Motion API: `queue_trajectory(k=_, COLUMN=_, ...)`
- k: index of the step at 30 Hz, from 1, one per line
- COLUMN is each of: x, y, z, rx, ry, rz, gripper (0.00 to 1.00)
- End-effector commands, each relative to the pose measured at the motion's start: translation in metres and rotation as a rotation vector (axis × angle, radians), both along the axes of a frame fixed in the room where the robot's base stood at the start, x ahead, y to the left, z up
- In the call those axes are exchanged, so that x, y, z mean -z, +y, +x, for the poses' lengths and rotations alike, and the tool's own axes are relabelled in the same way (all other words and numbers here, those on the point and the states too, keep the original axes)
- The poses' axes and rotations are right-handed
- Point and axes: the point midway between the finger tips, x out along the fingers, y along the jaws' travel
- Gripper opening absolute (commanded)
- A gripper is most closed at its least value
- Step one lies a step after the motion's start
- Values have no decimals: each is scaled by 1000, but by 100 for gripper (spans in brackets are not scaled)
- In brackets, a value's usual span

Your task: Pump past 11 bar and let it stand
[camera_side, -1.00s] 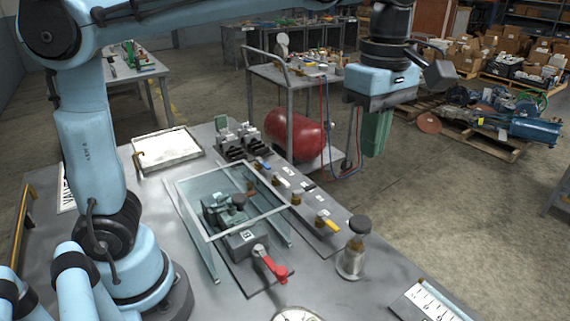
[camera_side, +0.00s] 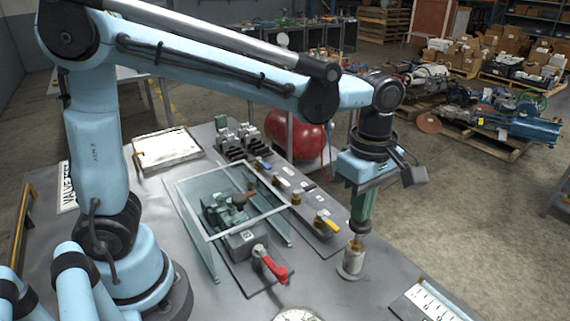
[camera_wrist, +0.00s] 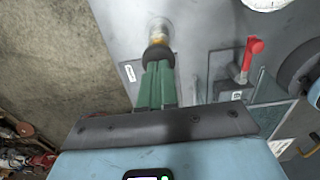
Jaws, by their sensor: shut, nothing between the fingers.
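The hand pump (camera_side: 351,263) stands upright on the right side of the bench: a pale metal cylinder with a brass neck and a dark round knob (camera_side: 360,228). My gripper (camera_side: 361,220), with green fingers, is shut and empty and points down onto the knob. In the wrist view the shut fingertips (camera_wrist: 156,62) meet the dark knob (camera_wrist: 157,53), apparently touching it. A round white dial (camera_side: 297,315) is cut off at the bottom of the side view; its reading cannot be made out. A red-handled lever (camera_side: 270,264) is left of the pump and also shows in the wrist view (camera_wrist: 253,50).
A glass guard frame (camera_side: 212,238) stands over a dark fitting left of the pump. A plate with small yellow, white and blue-handled valves (camera_side: 320,228) runs behind the pump. A ruled scale block (camera_side: 428,304) lies front right. A red tank (camera_side: 293,133) is behind the bench.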

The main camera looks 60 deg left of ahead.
Motion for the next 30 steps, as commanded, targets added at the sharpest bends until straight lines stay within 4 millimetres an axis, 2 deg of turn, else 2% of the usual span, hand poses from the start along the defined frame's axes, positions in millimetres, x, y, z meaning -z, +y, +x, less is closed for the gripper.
queue_trajectory(k=12, x=3, y=0, z=0, rx=0, ry=0, rz=0, gripper=0)
queue_trajectory(k=21, x=33, y=0, z=1, rx=0, ry=0, rz=0, gripper=0)
queue_trajectory(k=30, x=40, y=0, z=0, rx=0, ry=-1, rz=-1, gripper=0)
